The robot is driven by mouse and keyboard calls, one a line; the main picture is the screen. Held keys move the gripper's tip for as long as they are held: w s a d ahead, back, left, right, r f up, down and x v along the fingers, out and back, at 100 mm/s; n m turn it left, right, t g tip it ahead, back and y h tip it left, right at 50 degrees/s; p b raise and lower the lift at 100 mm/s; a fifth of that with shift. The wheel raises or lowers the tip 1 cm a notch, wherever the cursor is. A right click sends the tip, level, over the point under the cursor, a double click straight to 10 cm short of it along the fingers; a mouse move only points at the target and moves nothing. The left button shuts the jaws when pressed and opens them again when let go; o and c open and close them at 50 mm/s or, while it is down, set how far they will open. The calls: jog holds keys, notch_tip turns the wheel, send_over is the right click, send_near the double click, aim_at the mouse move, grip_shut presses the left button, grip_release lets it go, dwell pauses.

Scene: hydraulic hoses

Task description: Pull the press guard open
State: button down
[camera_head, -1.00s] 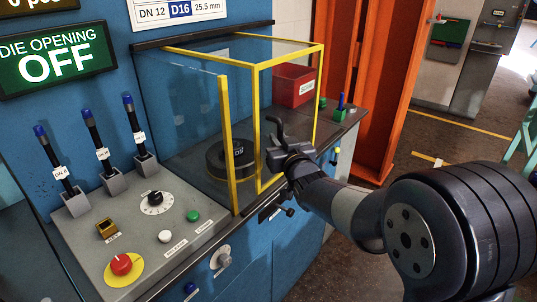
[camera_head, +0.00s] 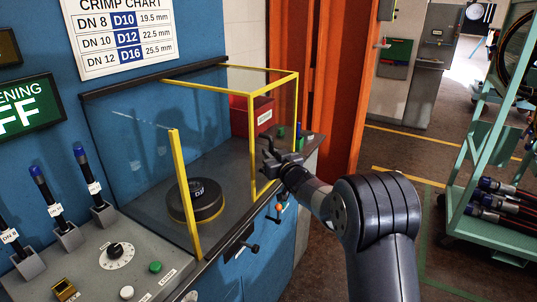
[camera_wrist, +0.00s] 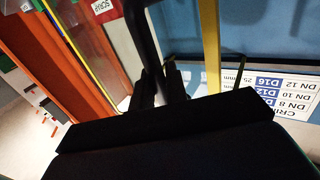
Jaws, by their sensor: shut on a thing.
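The press guard is a clear panel box with a yellow frame (camera_head: 252,140), standing at the front of the press. A separate yellow post (camera_head: 185,195) stands to its left, with a wide gap between them. My gripper (camera_head: 268,152) is at the guard's front face, shut on its dark handle. In the wrist view, the dark fingers (camera_wrist: 163,82) close around a dark upright bar (camera_wrist: 141,38), with a yellow frame edge (camera_wrist: 209,45) beside it. The exact grip is hard to see in the dark. A black round die (camera_head: 196,200) lies behind the gap.
A red bin (camera_head: 250,115) stands behind the guard. The control panel (camera_head: 105,275) with a dial and buttons is at lower left. An orange pillar (camera_head: 340,90) rises to the right. A green hose rack (camera_head: 490,190) stands farther right, with open floor between.

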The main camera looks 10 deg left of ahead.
jog(key=c, duration=1.8)
grip_release()
jog(key=shift+s, duration=0.1)
jog(key=b+v, duration=0.2)
jog(key=v, duration=0.8)
jog(key=shift+s+d, duration=0.25)
jog(key=shift+w+a, duration=0.1)
jog(key=p+x, duration=0.2)
jog(key=x, duration=0.8)
jog(key=shift+w+a, duration=0.2)
jog(key=shift+a, duration=0.1)
jog(key=shift+s, duration=0.2)
